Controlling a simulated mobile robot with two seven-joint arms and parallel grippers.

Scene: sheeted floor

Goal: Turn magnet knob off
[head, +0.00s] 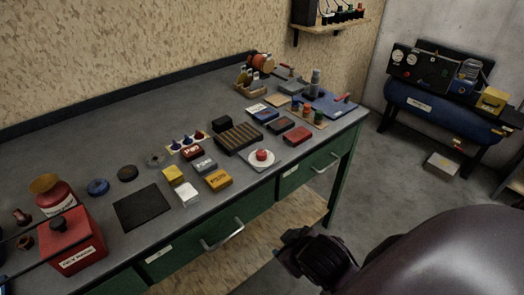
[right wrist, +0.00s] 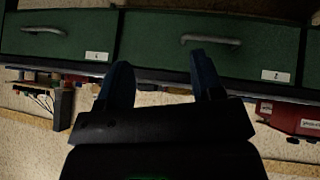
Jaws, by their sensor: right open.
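A red round knob (head: 262,155) sits on a white disc on a grey plate near the front edge of the workbench (head: 120,160). It looks like the magnet knob, but I cannot read a label on it. My right gripper (right wrist: 162,82) is open and empty, its two dark blue fingers apart in front of green drawer fronts. In the head view a dark part of my right arm is low, in front of the bench and below the knob. The knob cannot be made out in the right wrist view. My left gripper is not in view.
A black slotted block (head: 238,138) and yellow box (head: 218,180) lie left of the knob; a red box (head: 297,137) lies to its right. Green drawers with a protruding handle (head: 222,236) are below the bench top. The floor (head: 400,180) right of the bench is mostly clear.

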